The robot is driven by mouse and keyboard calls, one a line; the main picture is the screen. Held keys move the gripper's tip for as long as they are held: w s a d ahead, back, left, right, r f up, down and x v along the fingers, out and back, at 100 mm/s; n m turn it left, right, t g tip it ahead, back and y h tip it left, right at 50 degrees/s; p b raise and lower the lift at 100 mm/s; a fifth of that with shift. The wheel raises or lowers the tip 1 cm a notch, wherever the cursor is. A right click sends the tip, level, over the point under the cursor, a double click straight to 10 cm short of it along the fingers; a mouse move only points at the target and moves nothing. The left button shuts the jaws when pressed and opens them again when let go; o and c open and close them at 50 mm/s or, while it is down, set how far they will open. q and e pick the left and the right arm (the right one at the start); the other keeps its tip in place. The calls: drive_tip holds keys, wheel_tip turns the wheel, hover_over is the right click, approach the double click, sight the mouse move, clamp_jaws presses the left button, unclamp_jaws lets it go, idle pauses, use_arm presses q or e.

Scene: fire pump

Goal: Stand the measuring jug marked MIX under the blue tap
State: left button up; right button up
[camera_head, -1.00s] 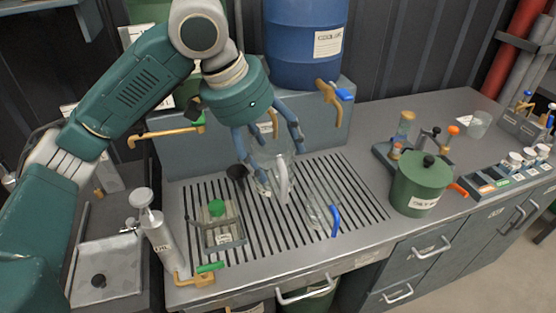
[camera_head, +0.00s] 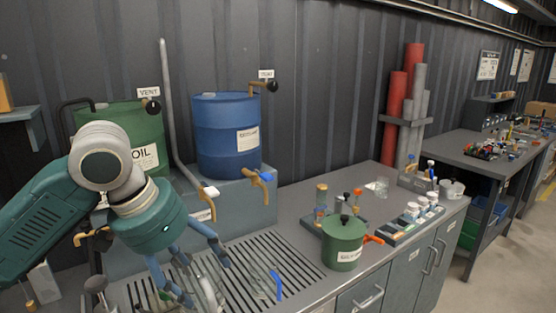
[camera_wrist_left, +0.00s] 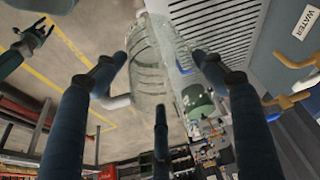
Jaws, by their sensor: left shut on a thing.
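My left gripper (camera_head: 190,272) is shut on a clear measuring jug with a pale handle (camera_head: 211,290), held over the slatted drain grate (camera_head: 265,252). In the left wrist view the clear jug (camera_wrist_left: 150,62) sits between the fingers; no MIX mark is readable. The blue tap (camera_head: 266,182), brass with a blue lever, is on the grey block below the blue drum (camera_head: 222,140), right of and above the jug. A second clear jug with a blue handle (camera_head: 276,285) stands on the grate. A dark claw (camera_wrist_left: 35,38), apparently my right gripper, shows small in the left wrist view; its opening is unclear.
A green pot (camera_head: 343,243) with a black knob stands right of the grate. Bottles (camera_head: 322,195) and a rack of white-capped jars (camera_head: 412,212) lie beyond it. A green OIL drum (camera_head: 140,140) and a brass tap (camera_head: 92,238) are at left.

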sight(188, 292)
use_arm(q)
drive_tip(key=shift+s+a+f+n, duration=0.25)
drive_tip(key=shift+s+f+n, duration=0.3)
drive_tip(key=shift+s, duration=0.25)
drive_tip(key=f, duration=0.1)
drive_tip(key=f+n, duration=0.1)
drive_tip(key=a+f+y, duration=0.1)
drive_tip(key=shift+w+f+n, duration=0.35)
drive_tip(key=s+a+f+n+t+y, duration=0.1)
drive_tip(key=s+a+f+n+y, duration=0.1)
drive_tip(key=s+f+n, duration=0.3)
wheel_tip(188, 292, down, 2)
drive_tip(key=shift+s+a+n, duration=0.15)
drive_tip(key=shift+a+n, duration=0.15)
drive_tip(key=shift+a, duration=0.05)
use_arm(e)
drive_tip(key=shift+w+r, duration=0.1)
drive_tip(key=shift+w, duration=0.75)
